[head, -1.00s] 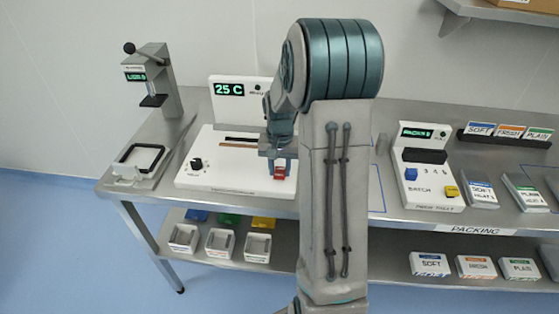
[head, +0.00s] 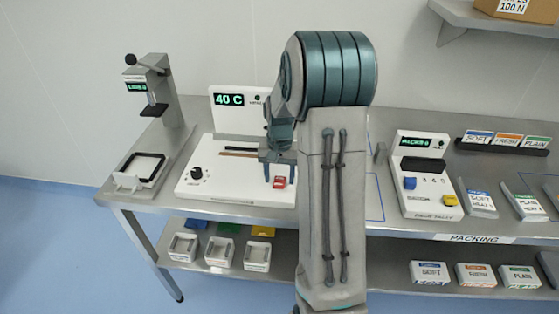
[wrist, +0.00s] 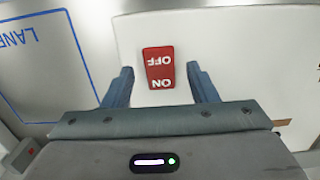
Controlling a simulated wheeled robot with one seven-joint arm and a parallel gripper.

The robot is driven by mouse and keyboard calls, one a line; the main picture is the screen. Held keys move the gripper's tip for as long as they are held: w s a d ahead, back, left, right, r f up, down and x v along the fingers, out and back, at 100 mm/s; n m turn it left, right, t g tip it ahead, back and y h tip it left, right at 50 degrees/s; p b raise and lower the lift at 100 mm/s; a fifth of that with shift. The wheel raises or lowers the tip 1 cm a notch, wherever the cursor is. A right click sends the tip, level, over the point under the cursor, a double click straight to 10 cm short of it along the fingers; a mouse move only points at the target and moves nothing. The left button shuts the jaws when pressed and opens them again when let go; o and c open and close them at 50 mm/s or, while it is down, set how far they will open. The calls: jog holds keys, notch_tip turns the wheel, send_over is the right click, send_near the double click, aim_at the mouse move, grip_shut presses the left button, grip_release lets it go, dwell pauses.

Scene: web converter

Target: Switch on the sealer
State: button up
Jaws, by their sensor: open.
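The sealer (head: 225,187) is a white unit on the steel bench with a black knob (head: 196,174) at its left. Its green display (head: 229,99) reads 40 C. Its red rocker switch (head: 280,182) is at the right of the base, and the wrist view shows its ON and OFF lettering upside down (wrist: 158,68). My gripper (head: 279,172) is open and empty over the switch. In the wrist view its two fingers (wrist: 160,72) stand on either side of the switch, apart from it. My arm hides part of the sealer's right side.
A press-like tester (head: 152,90) stands at the bench's left, with a black-framed tray (head: 138,183) in front. A counter unit (head: 423,165) with blue and yellow buttons and several labelled packs are at the right. A blue LANE outline (wrist: 75,45) lies beside the sealer.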

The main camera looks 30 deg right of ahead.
aim_at(280, 180)
notch_tip(280, 180, up, 13)
jog(key=b, duration=0.1)
jog(key=shift+w+d, duration=0.25)
jog(key=shift+w, duration=0.1)
dwell(0.3)
jog(key=s+a+n+t, duration=0.2)
jog(key=s+a+n, duration=0.1)
jog(key=s+a, duration=0.4)
jog(key=s+a+n+t, duration=0.1)
jog(key=s+a+n, duration=0.3)
jog(key=s+a, duration=0.4)
jog(key=s, duration=0.6)
jog(key=shift+f+t, duration=0.15)
jog(key=shift+t, duration=0.25)
